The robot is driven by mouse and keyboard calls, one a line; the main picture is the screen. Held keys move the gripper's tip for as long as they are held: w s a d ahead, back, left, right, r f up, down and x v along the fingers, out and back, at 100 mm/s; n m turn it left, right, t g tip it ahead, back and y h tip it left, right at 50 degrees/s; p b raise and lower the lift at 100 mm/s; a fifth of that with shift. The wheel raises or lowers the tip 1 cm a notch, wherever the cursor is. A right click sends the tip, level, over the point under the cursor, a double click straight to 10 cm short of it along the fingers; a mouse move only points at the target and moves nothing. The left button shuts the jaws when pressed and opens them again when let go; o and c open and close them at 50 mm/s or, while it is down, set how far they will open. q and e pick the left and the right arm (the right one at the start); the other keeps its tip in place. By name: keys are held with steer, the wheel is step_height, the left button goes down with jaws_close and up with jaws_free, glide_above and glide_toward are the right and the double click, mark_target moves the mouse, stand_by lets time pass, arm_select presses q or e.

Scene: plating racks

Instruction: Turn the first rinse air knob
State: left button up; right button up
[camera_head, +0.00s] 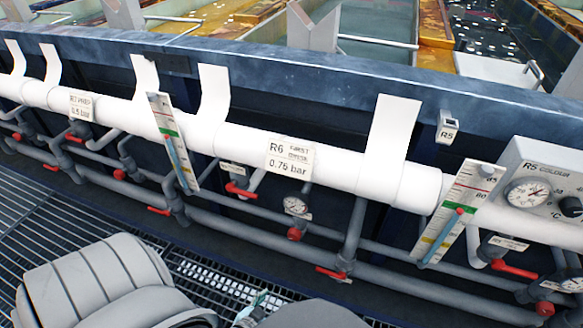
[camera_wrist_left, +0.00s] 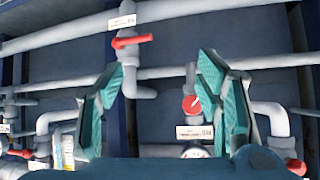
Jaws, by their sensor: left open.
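The R6 first rinse label (camera_head: 289,158) is on the white pipe and reads 0.75 bar. Below it hangs a round gauge (camera_head: 295,205) with a small red knob (camera_head: 294,234) under it. My left gripper (camera_head: 256,300) shows only as a small teal part at the bottom edge, in front of and below the knob. In the left wrist view the teal fingers (camera_wrist_left: 160,75) are open and empty. A red knob (camera_wrist_left: 190,104) appears between them, nearer the right finger, with the gauge (camera_wrist_left: 195,152) partly hidden below. I see no contact. My right gripper is out of view.
Red lever valves flank the knob, one at upper left (camera_head: 241,191) and one at lower right (camera_head: 331,273). Grey pipes (camera_head: 352,235) run close around it. A flowmeter (camera_head: 458,213) and gauge panel (camera_head: 540,185) stand right. Floor grating (camera_head: 210,280) lies below.

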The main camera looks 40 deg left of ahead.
arm_select(q)
steer(key=w+a+f+n+t+y+b, duration=0.1)
steer(key=w+a+n+t+y+b, duration=0.15)
steer(key=w+t+b, duration=0.4)
arm_select(e)
steer(key=w+a+f+t+b, duration=0.1)
steer(key=w+f+b, duration=0.4)
steer(key=f, duration=0.5)
arm_select(q)
steer(key=y, duration=0.2)
glide_toward(293, 238)
steer(key=x, duration=0.4)
steer(key=shift+n, duration=0.25)
steer(key=b+x, duration=0.3)
steer(key=x, duration=0.3)
steer(key=shift+w+a, duration=0.1)
steer(key=shift+w, duration=0.15)
steer(key=shift+w+a+r, duration=0.1)
steer(key=shift+w, duration=0.2)
steer(key=c, duration=1.2)
arm_select(e)
step_height(293, 238, up, 10)
steer(key=w+a+n, duration=0.1)
steer(key=w, duration=0.1)
steer(key=shift+r+g, duration=0.25)
steer(key=shift+g, duration=0.05)
